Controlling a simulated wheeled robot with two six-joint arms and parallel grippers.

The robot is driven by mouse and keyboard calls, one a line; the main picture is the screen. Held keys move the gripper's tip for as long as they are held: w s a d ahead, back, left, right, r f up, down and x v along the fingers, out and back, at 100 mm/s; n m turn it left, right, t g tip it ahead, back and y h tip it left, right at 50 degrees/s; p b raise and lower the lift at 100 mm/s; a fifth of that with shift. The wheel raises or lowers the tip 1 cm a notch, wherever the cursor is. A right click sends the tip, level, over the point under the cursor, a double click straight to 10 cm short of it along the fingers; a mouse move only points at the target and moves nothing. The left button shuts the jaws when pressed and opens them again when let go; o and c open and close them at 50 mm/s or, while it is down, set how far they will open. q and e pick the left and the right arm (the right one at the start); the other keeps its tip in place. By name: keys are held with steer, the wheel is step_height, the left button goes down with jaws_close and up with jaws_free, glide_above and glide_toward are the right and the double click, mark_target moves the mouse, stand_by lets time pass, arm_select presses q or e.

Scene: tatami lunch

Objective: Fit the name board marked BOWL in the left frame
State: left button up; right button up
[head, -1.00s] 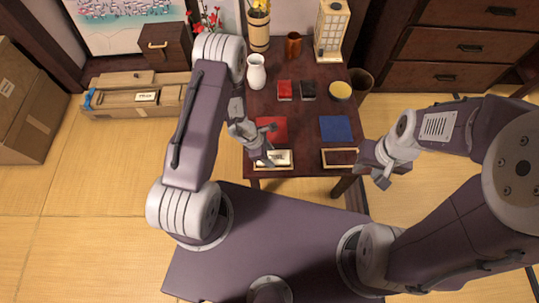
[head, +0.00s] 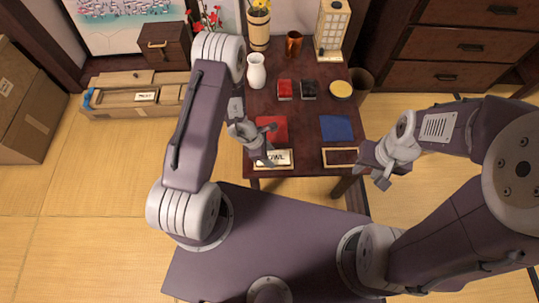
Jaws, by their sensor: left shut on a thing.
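The name board (head: 280,157) is a pale plate with dark lettering, partly hidden by my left gripper. It lies at the left frame (head: 289,167), a light-rimmed frame on the table's front edge; I cannot tell whether it sits fully flat inside the rim. My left gripper (head: 267,158) is shut on the name board from above. The right frame (head: 341,157) is empty and dark inside. My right gripper (head: 381,176) is off the table's right front corner, away from both frames; its jaw opening is not clear.
The dark table (head: 304,131) holds a red mat (head: 272,127), a blue mat (head: 336,129), a red box (head: 284,89), a black box (head: 308,89), a yellow bowl (head: 341,89) and a white vase (head: 256,72).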

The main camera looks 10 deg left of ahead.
arm_select(q)
steer(key=shift+f, duration=0.1)
steer(key=o, duration=1.4)
steer(key=shift+s, duration=0.1)
steer(key=shift+o, duration=0.2)
steer(key=p+v, duration=0.3)
steer(key=v, duration=0.5)
steer(key=shift+r, duration=0.3)
steer(key=shift+a+r, duration=0.15)
steer(key=shift+r, duration=0.15)
